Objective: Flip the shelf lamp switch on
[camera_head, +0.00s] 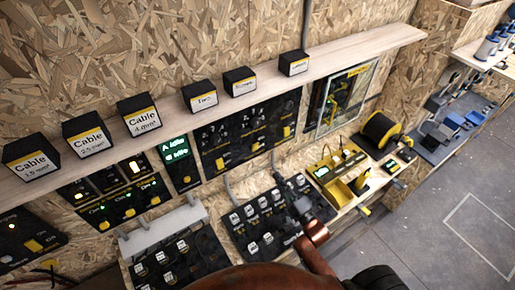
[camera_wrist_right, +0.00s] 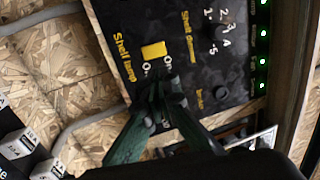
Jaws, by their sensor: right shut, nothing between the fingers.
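The shelf lamp switch is a yellow rocker (camera_wrist_right: 153,50) on a black panel, beside the "Shelf lamp" lettering and small On and Off marks. In the head view it appears to be the yellow square (camera_head: 287,131) at the right end of the wall panel. I cannot tell which way it is set. My right gripper (camera_head: 279,178) is shut and empty, in front of the wall below that switch. In the wrist view its dark fingertips (camera_wrist_right: 158,88) appear just below the switch in the picture, with a small gap showing. My left gripper is not in view.
A shelf (camera_head: 345,50) with several labelled boxes runs above the panel. A breaker board (camera_head: 265,222) lies below my gripper. A glass-fronted cabinet (camera_head: 345,98) is to the right of the panel. A dimmer knob (camera_wrist_right: 222,33) sits near the switch.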

